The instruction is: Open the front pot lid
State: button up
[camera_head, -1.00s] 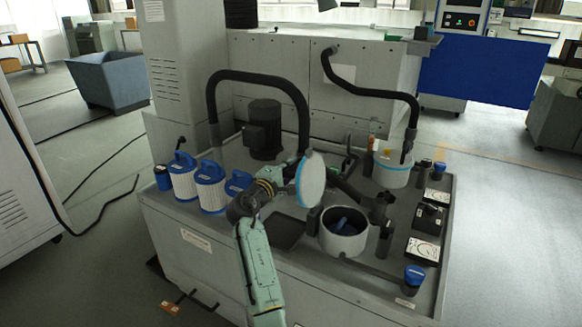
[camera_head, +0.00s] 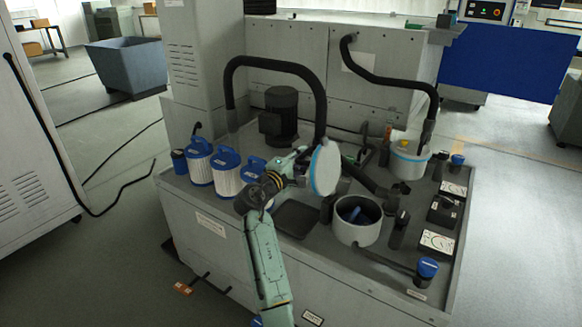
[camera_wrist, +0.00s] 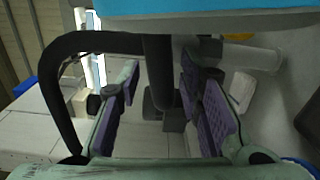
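The front pot (camera_head: 345,234) is a pale round pot on the grey tank top, open, with something blue inside. Its round lid (camera_head: 325,168), white with a light-blue edge, stands nearly upright at the pot's upper left. My gripper (camera_head: 300,165) is just left of the lid, partly hidden by it. In the wrist view the lid's blue and grey edge (camera_wrist: 210,14) crosses the top. My gripper's purple-padded fingers (camera_wrist: 160,85) are spread apart there. A dark bar shows between them; I cannot tell whether it is near or behind.
A second pot (camera_head: 408,165) with a light-blue rim stands at the back right. A black hose (camera_head: 285,64) arches over the motor (camera_head: 279,118). White filter canisters with blue tops (camera_head: 227,172) stand left of my arm. Black fittings (camera_head: 398,230) stand right of the front pot.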

jog(key=v, duration=0.9)
